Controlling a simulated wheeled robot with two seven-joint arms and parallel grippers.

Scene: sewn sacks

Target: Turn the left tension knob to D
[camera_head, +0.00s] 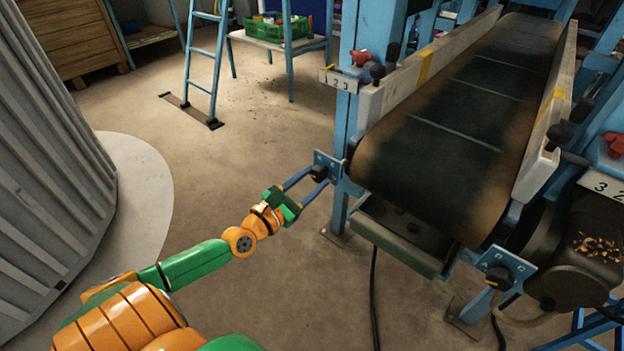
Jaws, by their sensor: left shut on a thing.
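The left tension knob (320,173) is a small dark knob on a blue plate (326,159) at the left front post of the conveyor. My left gripper (318,177) reaches it from the lower left, with its two blue fingers shut on either side of the knob. The fingers partly cover the knob, and I cannot read its setting or the plate's letters. A second plate with a black knob (498,277) sits at the right of the conveyor's front end. My right gripper is not in view.
The conveyor belt (470,110) runs away to the upper right between pale side boards. A green-grey tray (398,238) hangs under its front end. A dark round motor housing (570,285) stands at the right. A ribbed grey wall (45,170) is at the left. Floor between is clear.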

